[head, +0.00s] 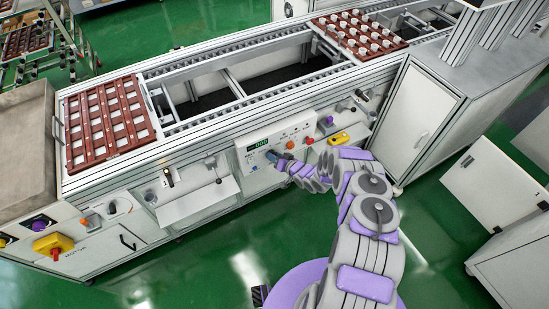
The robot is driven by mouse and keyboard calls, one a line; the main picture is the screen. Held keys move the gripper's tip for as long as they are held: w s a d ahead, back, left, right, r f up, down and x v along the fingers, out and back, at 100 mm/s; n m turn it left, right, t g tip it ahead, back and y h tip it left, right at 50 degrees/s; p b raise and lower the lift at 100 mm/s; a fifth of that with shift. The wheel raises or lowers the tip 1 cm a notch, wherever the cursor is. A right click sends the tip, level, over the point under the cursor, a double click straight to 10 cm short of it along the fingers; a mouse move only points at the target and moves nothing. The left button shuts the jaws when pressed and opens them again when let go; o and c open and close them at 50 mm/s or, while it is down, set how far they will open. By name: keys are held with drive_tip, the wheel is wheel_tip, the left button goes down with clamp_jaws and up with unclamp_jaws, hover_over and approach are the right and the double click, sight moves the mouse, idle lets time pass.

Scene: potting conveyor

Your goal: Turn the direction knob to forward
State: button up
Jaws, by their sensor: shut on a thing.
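The white control panel (248,162) is on the front of the conveyor, with a lit green display (258,144). My gripper (272,156) reaches the panel from the right, just below the display. It is shut on the direction knob, which the fingers hide, so I cannot read which way the knob points. An orange button (290,145) and a red-orange button (310,140) sit on the panel to the right of my gripper.
A red-brown tray (108,160) with empty pockets lies at the conveyor's left. Another tray with white pots (360,32) lies at the back right. A yellow control box (339,138) and a purple knob (327,121) are right of the panel. Green floor (200,275) is open in front.

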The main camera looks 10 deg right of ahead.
drive_tip(key=shift+d+f, duration=0.1)
idle(0.5)
drive_tip(key=o, duration=1.1)
drive_tip(key=shift+c, duration=0.2)
drive_tip(key=p+v, duration=0.3)
drive_tip(key=v, duration=1.4)
drive_tip(key=shift+p, duration=0.4)
drive_tip(key=shift+d, duration=0.15)
